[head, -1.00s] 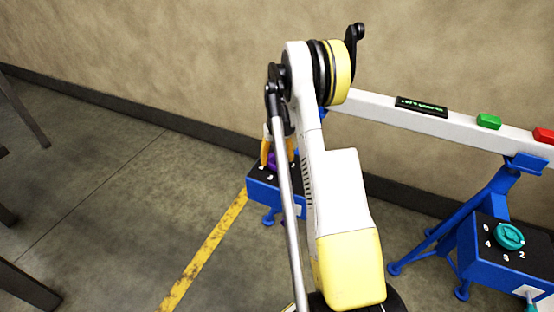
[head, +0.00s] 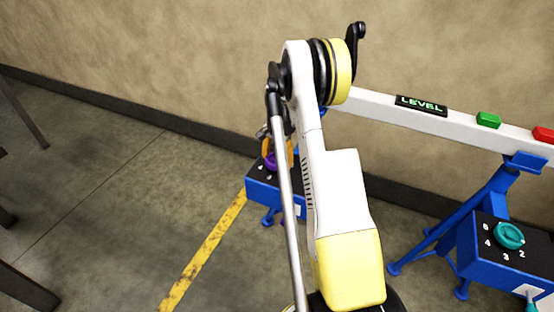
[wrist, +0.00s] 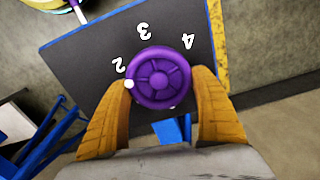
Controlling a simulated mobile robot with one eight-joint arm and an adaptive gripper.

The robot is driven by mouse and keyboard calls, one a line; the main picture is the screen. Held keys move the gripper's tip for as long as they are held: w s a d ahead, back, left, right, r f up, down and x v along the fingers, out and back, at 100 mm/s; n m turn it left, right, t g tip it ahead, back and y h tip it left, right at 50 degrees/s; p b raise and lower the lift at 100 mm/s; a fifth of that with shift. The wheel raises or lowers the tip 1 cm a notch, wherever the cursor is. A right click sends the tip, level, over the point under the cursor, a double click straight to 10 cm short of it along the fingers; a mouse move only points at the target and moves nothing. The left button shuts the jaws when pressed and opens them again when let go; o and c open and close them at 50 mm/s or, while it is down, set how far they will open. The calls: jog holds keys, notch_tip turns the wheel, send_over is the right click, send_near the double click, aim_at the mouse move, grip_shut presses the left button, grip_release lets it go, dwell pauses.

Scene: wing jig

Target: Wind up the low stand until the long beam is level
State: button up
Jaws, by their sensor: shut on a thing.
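The long white beam (head: 375,107) runs to the right edge in the head view, and its display (head: 421,105) reads LEVEL in green. The left blue stand (head: 262,191) carries a dark panel with a purple knob (head: 270,162), partly hidden by my arm. In the wrist view my orange gripper (wrist: 162,76) is shut on the purple knob (wrist: 158,92), one finger on each side. A white dot on the knob's rim lies beside the number 2; 3 and 4 are also readable on the panel (wrist: 85,60).
The right blue stand (head: 483,262) holds up the beam and has a teal knob (head: 508,236). A green block (head: 488,120) and a red block (head: 544,134) sit on the beam. A yellow floor line (head: 205,250) leads to the left stand. Floor to the left is mostly clear.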

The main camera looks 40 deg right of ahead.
aim_at(277, 158)
jog(key=shift+m, duration=0.8)
jog(key=o, duration=1.2)
jog(key=shift+r, duration=0.1)
notch_tip(277, 158, up, 12)
